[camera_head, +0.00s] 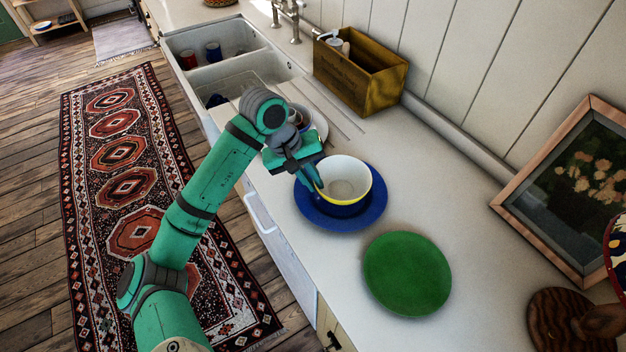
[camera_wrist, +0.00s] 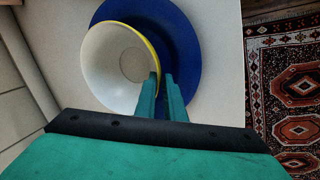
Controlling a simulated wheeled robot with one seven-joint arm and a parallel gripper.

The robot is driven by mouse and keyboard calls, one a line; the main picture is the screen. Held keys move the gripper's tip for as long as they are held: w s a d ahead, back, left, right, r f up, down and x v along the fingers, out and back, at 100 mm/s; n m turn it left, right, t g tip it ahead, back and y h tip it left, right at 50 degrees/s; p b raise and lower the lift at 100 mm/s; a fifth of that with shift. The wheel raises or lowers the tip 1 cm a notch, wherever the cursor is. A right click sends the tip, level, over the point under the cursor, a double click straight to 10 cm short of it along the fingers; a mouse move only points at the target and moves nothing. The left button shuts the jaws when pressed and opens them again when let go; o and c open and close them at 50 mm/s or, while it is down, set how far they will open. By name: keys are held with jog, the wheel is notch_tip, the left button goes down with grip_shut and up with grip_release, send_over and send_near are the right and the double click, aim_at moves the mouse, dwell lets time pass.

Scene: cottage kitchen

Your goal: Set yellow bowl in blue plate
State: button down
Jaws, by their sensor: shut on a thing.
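The yellow bowl (camera_head: 347,176), white inside with a yellow band at its rim, is upright over the blue plate (camera_head: 368,214) on the counter. My gripper (camera_head: 314,180) is shut on the left side of the bowl's wall. In the wrist view, the fingers (camera_wrist: 162,82) pinch the rim of the bowl (camera_wrist: 110,70), one inside and one outside. There the blue plate (camera_wrist: 184,45) shows behind the bowl, which looks off toward the plate's left side. I cannot tell whether the bowl's base touches the plate.
A green plate (camera_head: 407,274) lies on the counter close in front of the blue plate. Behind are a sink (camera_head: 228,68), dishes partly hidden by my arm, and a wooden box (camera_head: 358,75). A framed picture (camera_head: 570,190) leans at the right.

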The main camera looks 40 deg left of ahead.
jog(key=shift+f, duration=0.3)
jog(key=c, duration=1.8)
grip_release()
jog(key=shift+c, duration=0.2)
jog(key=shift+r, duration=0.1)
jog(key=v, duration=1.2)
jog(key=shift+r, duration=0.25)
